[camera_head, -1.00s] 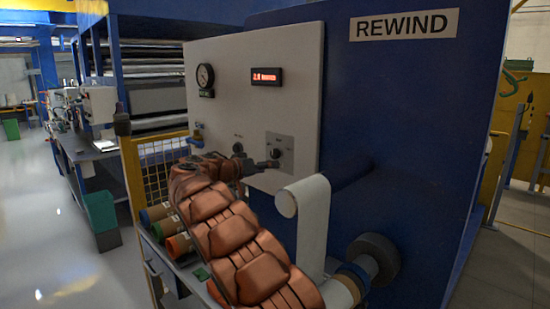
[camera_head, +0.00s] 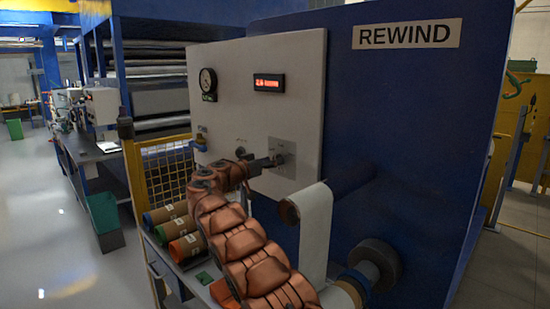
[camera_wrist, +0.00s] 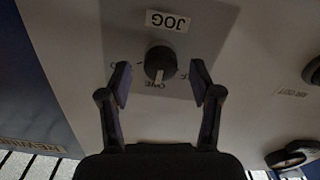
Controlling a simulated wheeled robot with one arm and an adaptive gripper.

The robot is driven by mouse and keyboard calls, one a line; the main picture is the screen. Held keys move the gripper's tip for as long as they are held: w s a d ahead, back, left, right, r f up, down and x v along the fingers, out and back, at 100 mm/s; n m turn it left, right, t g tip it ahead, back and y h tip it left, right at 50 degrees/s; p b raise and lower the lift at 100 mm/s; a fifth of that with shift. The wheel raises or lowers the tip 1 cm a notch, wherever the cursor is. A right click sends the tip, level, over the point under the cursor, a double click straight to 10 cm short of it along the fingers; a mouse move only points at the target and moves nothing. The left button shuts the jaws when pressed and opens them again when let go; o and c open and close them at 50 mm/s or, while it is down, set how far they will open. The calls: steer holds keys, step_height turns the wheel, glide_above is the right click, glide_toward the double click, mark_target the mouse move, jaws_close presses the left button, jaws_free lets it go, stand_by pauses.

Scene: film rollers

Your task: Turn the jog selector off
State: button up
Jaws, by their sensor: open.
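The jog selector (camera_wrist: 160,63) is a round black knob with a pale pointer mark, on a grey plate under a JOG label (camera_wrist: 168,21) that reads upside down in the wrist view. In that view the pointer is toward the bottom of the picture, near a partly hidden marking. My gripper (camera_wrist: 160,80) is open, with one finger on each side of the knob and a visible gap on both sides. In the head view the selector plate (camera_head: 284,148) is on the white panel, and my gripper (camera_head: 265,163) reaches it from the left, partly hiding the knob.
The white panel (camera_head: 290,50) also carries a gauge (camera_head: 208,80), a red display (camera_head: 269,83) and another knob (camera_head: 240,152). A white film roller (camera_head: 315,225) sticks out just right of my arm. Colored rolls (camera_head: 187,246) lie on a cart at the lower left.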

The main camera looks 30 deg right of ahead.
steer(key=shift+x, duration=0.95)
steer(key=shift+f, duration=0.1)
steer(key=c, duration=1.1)
